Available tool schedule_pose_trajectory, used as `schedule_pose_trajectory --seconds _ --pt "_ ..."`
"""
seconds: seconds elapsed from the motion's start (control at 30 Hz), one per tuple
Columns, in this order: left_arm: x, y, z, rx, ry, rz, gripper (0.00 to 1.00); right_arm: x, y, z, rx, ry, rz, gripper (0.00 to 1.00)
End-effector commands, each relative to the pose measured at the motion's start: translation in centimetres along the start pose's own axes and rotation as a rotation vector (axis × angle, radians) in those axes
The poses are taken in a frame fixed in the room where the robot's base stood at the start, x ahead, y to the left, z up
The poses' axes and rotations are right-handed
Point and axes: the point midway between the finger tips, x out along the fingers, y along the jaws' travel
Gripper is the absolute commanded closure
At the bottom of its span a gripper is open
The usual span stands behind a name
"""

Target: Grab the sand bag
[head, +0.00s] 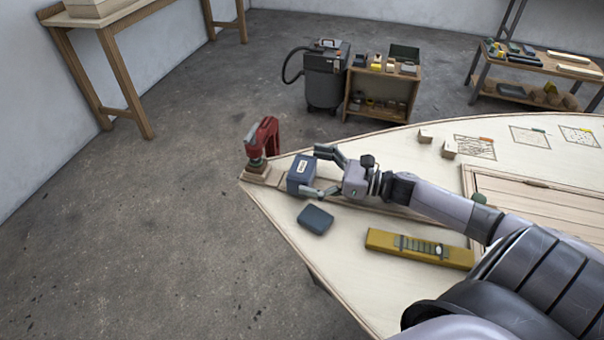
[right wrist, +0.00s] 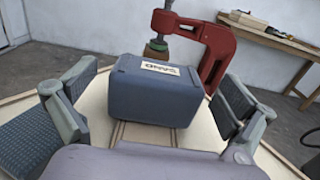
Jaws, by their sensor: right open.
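The sand bag (head: 300,176) is a blue-grey block with a pale label on top, lying near the pointed end of the plywood hull (head: 345,245). In the right wrist view the sand bag (right wrist: 155,88) sits between the two fingers, its near side facing me. My right gripper (head: 322,172) is open, with one finger on each side of the bag. In the right wrist view a gap shows between each finger and the bag. My left gripper is not in view.
A red clamp (head: 264,140) stands just beyond the bag at the hull's tip. A second dark blue-grey block (head: 315,219) lies close to the lower finger. A yellow level (head: 418,248) lies further right. Small wooden blocks (head: 449,149) sit toward the far edge.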

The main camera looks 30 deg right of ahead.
Motion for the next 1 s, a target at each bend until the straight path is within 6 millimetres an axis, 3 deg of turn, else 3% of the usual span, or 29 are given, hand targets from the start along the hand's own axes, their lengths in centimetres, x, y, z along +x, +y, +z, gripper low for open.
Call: schedule_pose_trajectory --seconds 0.1,1.0 --pt "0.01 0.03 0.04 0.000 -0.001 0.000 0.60 -0.02 0.01 -0.02 0.001 0.000 0.000 0.00" --pt "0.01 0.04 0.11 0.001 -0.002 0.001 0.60 -0.04 0.03 -0.01 0.002 -0.001 0.000 0.60"
